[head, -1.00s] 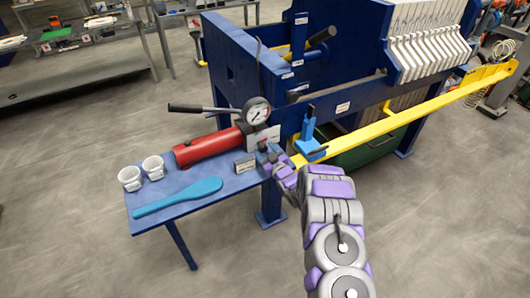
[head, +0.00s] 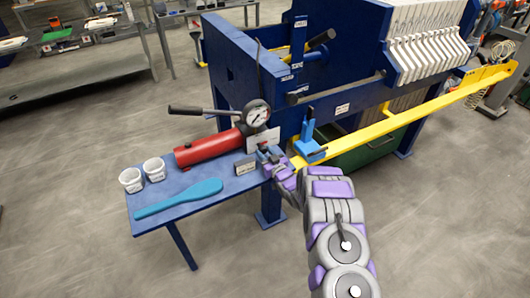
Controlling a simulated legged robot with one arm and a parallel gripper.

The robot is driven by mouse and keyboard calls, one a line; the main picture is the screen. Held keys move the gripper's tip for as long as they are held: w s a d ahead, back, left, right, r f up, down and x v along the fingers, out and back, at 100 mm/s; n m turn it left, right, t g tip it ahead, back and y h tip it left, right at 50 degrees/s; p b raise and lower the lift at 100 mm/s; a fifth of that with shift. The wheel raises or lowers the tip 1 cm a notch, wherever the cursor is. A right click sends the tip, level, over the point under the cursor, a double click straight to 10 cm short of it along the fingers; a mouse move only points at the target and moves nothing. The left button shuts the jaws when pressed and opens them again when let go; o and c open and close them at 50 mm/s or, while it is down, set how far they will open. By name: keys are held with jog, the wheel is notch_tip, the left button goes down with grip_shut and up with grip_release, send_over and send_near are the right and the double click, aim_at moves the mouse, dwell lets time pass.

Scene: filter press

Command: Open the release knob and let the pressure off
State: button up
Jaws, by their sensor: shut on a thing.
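My gripper (head: 268,158) is at the right end of the blue side shelf, beside the pump's right end. It is shut on a small part there, which looks like the release knob; the fingers mostly hide it. The red hand pump (head: 209,149) lies on the shelf with its dark lever (head: 204,111) above it. A round pressure gauge (head: 258,114) stands at the pump's right end; its needle is too small to read.
Two white cups (head: 154,169) and a teal paddle (head: 178,199) are on the blue shelf (head: 150,223). A blue clamp (head: 309,146) and a long yellow bar (head: 405,115) are right of my gripper. The blue press frame (head: 232,62) stands behind.

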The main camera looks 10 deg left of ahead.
jog(key=shift+m, duration=0.4)
jog(key=o, duration=1)
jog(key=p+v, duration=0.3)
jog(key=v, duration=1.4)
jog(key=shift+s+d+f, duration=0.1)
jog(key=shift+s+d, duration=0.05)
